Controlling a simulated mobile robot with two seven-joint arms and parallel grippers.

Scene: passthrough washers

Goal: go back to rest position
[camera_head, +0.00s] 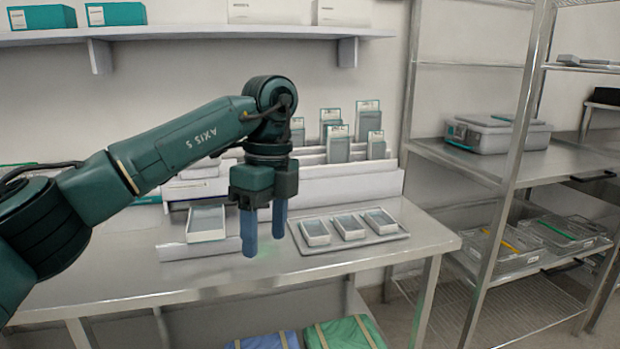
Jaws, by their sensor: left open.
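My left gripper (264,230) comes in from the left on a dark green arm and points down over the steel table (350,265). Its two blue fingers are apart, with nothing seen between them. It hangs between an open white bin (206,222) on its left and a grey tray (394,238) with three small white boxes on its right. I cannot tell whether the fingertips touch the table. My right gripper is not in view.
A white rack (345,185) holding several upright packs stands at the table's back. A wall shelf (200,34) with boxes runs above. A wire rack (512,170) with a grey case (495,134) and clear-lidded trays stands right. The table's front strip is clear.

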